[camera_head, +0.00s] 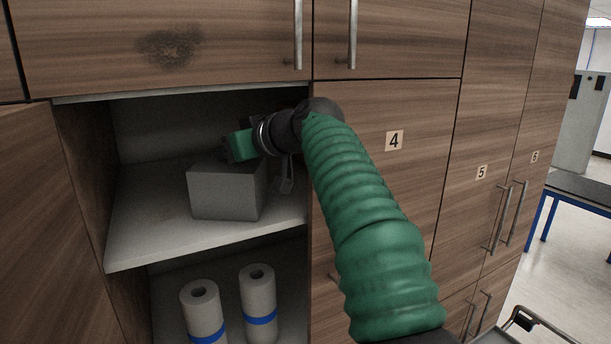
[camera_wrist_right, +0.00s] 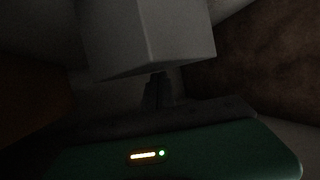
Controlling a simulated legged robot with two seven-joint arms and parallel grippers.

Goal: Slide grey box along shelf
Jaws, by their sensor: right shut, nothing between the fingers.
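The grey box (camera_head: 226,191) sits upright on the upper shelf (camera_head: 135,235) of the open cabinet, towards the shelf's right side. In the right wrist view the grey box (camera_wrist_right: 150,40) fills the top middle, just beyond the fingers. My left gripper is not in view.
The cabinet's right wall and door 4 (camera_head: 395,200) stand close to my right arm. An open door (camera_head: 45,210) is at the left. Two white rolls with blue bands (camera_head: 203,310) (camera_head: 258,296) stand on the lower shelf. The upper shelf is clear left of the box.

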